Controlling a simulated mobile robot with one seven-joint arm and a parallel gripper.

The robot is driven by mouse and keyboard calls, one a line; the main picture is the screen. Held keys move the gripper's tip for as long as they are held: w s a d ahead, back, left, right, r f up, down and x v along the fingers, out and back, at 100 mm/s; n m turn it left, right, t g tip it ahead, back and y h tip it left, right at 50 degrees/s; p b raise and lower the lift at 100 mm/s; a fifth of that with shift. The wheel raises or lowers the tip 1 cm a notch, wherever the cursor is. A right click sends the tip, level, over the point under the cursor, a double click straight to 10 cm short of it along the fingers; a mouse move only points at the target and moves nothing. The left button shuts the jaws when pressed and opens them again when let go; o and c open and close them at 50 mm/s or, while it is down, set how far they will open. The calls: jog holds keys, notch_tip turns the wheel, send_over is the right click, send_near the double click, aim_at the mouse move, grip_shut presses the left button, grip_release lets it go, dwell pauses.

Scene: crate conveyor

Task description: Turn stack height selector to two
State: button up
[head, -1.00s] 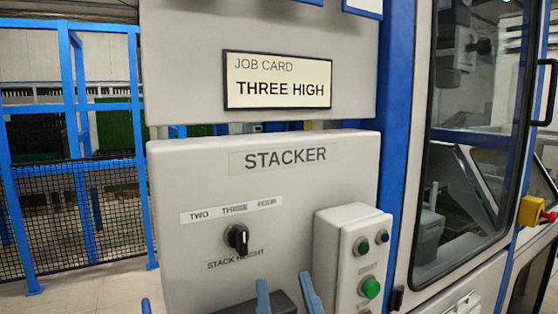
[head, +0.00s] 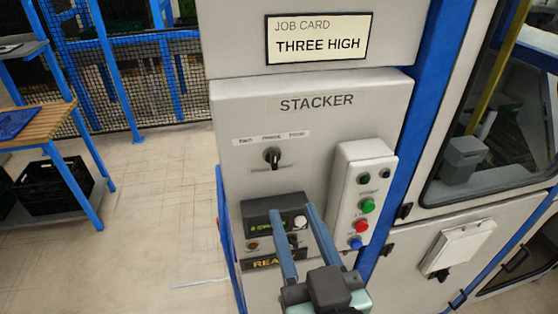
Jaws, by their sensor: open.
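The stack height selector (head: 272,156) is a small black knob on the grey STACKER panel (head: 235,105). Its position label (head: 271,138) above is blurred now; a second ago it read TWO, THREE and a third word. I cannot tell exactly which word the knob points at. My gripper (head: 296,212) has two long blue fingers, spread apart with nothing between them. It is below and slightly right of the knob, in front of the lower panel, and does not touch the knob. A job card (head: 318,40) above reads THREE HIGH.
A grey button box (head: 349,172) with green, red and blue buttons is right of the gripper. A dark display unit (head: 263,222) sits below the knob, partly behind the fingers. A glazed door (head: 505,130) is at right. Floor (head: 150,200) is open at left.

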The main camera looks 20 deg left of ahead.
aim_at(275, 157)
jog(key=b, duration=0.2)
jog(key=w+a+b, duration=0.1)
jog(key=b, duration=0.2)
jog(key=shift+w+f, duration=0.15)
jog(key=shift+f, duration=0.15)
jog(key=b, duration=0.3)
jog(key=shift+w+b, duration=0.25)
jog(key=shift+b, duration=0.1)
jog(key=x, duration=0.3)
jog(key=b+x, duration=0.1)
jog(key=x, duration=0.6)
jog(key=shift+w+a+r+b, duration=0.1)
jog(key=shift+w+r+b, duration=0.15)
jog(key=shift+b, duration=0.15)
jog(key=shift+s, duration=0.1)
grip_shut()
